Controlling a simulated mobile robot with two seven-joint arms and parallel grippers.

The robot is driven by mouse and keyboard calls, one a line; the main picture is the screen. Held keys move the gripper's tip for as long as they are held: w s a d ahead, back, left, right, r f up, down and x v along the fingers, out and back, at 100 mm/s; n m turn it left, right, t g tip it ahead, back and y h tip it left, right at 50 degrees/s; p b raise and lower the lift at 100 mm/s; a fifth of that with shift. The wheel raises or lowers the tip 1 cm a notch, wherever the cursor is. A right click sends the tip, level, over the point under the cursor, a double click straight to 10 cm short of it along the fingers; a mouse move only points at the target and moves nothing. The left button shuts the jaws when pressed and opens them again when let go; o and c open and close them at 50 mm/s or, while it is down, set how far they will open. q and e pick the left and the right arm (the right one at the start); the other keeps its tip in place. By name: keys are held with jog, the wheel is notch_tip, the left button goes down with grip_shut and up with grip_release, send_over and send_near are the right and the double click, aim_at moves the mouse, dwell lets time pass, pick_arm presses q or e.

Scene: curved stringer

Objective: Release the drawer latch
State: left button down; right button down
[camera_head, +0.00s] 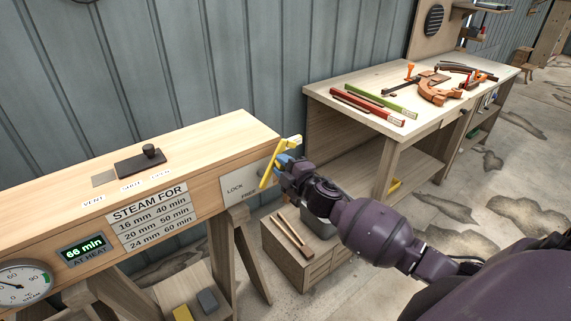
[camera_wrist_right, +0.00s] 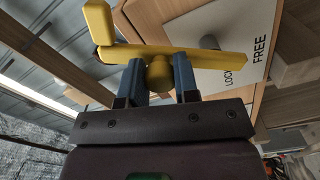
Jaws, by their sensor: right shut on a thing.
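A yellow latch lever (camera_head: 269,172) is at the right end of the long wooden box, beside a pale plate (camera_head: 238,190) marked LOCK and FREE. In the head view the lever stands steeply tilted, right of both words. In the right wrist view the yellow lever (camera_wrist_right: 210,55) crosses in front of the plate (camera_wrist_right: 225,40), and a round yellow knob (camera_wrist_right: 159,73) sits between the blue fingers. My right gripper (camera_head: 282,163) is shut on this knob; it also shows in the right wrist view (camera_wrist_right: 160,78). My left gripper is out of view.
The wooden steam box (camera_head: 190,150) carries a sliding vent plate (camera_head: 143,161), a timer (camera_head: 84,250) and a dial (camera_head: 22,285). A workbench (camera_head: 340,90) with tools stands behind right. A low wooden cabinet (camera_head: 293,262) is below my right arm.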

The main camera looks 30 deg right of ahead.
jog(key=shift+a+n, duration=0.1)
jog(key=shift+n, duration=0.2)
jog(key=c, duration=0.9)
grip_release()
jog(key=shift+o, duration=0.2)
jog(key=s, duration=1)
jog(key=shift+s+d, duration=0.4)
jog(key=s+a+f+m+g, duration=0.3)
jog(key=s+a+f+m, duration=0.1)
jog(key=s+f+m, duration=0.3)
jog(key=s+a+f+m+g+h, duration=0.1)
jog(key=s+a+f+m+g, duration=0.2)
jog(key=s+f+m, duration=0.5)
jog(key=s+a+f, duration=0.1)
jog(key=s+f, duration=0.3)
